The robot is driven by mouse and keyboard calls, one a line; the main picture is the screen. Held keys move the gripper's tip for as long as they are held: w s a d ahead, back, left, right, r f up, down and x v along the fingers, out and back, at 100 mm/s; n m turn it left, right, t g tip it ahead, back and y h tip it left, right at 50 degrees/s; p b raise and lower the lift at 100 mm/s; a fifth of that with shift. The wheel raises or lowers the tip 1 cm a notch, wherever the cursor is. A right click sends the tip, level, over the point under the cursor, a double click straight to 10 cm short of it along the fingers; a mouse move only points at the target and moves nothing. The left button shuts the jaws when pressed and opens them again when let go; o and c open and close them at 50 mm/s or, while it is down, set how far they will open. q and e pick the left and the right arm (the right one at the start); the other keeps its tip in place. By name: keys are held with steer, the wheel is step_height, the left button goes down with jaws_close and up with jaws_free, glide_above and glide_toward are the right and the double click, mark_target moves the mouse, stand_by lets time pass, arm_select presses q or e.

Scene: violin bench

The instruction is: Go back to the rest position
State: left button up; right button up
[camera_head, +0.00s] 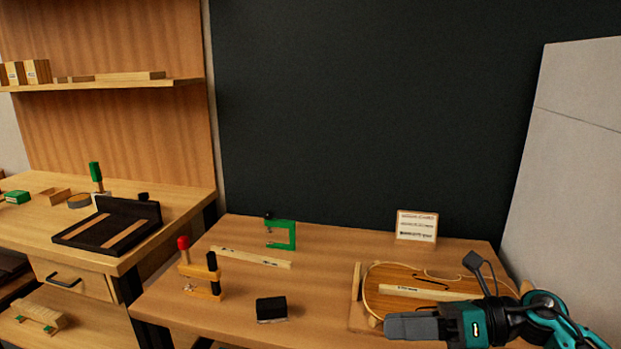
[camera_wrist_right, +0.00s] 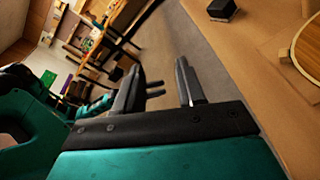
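My right gripper (camera_head: 390,326) comes in from the right in the head view, above the front right of the bench, beside the violin body (camera_head: 455,285). In the right wrist view its two fingers (camera_wrist_right: 158,78) stand apart with nothing between them. Another teal and dark gripper, my left one (camera_wrist_right: 155,90), shows partly behind a finger of the right gripper. Its two prongs look apart and empty. It is not in the head view. The violin body lies on the bench with a wooden strip (camera_head: 425,293) across it, and my right arm hides its front part.
A black block (camera_head: 271,309), a red-topped wooden clamp (camera_head: 200,270), a green clamp (camera_head: 281,234), a wooden strip (camera_head: 250,257) and a small sign (camera_head: 416,227) are on the bench (camera_head: 325,260). A side bench with a black tray (camera_head: 108,228) stands left. The bench's middle is clear.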

steer(key=s+d+f+n+t+h+p, duration=0.1)
steer(key=s+f+n+t+h, duration=0.3)
steer(key=f+n, duration=0.7)
steer(key=s+d+f+n+t+h+p, duration=0.1)
steer(key=s+f+n+h, duration=0.8)
steer(key=n, duration=0.9)
step_height(320, 180, down, 3)
steer(key=s+d+t, duration=0.1)
steer(key=s+t, duration=0.1)
steer(key=shift+d+r+n+t+h, duration=0.2)
steer(key=shift+n+t+h, duration=0.1)
steer(key=shift+t, duration=0.1)
